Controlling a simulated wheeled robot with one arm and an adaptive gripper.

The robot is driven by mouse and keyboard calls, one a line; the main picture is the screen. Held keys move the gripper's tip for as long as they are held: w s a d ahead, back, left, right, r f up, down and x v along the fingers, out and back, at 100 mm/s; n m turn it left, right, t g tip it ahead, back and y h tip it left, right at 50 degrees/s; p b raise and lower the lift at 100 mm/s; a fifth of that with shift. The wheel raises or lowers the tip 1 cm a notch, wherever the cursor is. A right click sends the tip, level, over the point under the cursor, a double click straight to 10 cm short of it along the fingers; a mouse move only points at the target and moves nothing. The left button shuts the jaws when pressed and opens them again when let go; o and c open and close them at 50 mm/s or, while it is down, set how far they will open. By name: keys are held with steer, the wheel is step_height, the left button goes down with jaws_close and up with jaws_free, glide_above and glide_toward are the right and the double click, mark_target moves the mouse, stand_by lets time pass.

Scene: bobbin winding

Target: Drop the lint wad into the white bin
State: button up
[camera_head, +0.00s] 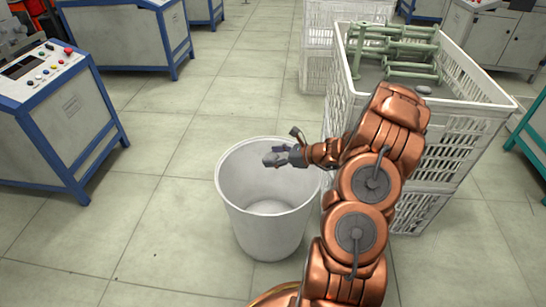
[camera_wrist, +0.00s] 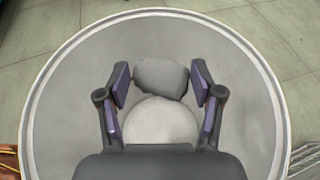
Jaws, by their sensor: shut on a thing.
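The lint wad (camera_wrist: 161,79) is a small grey lump between the two fingers of my gripper (camera_wrist: 160,84) in the wrist view. My gripper is shut on it; in the head view my gripper (camera_head: 283,157) holds the wad (camera_head: 273,159) over the open mouth of the white bin. The white bin (camera_head: 265,223) is a round, upright tub on the floor. In the wrist view its rim (camera_wrist: 75,42) rings the fingers and its pale floor (camera_wrist: 160,122) shows below the wad, empty where visible.
A blue-framed control cabinet (camera_head: 60,115) stands at left. The tiled floor between is clear.

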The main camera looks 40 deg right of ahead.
steer(key=shift+f+b, duration=1.2)
steer(key=shift+f, duration=0.65)
steer(key=o, duration=0.9)
steer(key=v, duration=1.2)
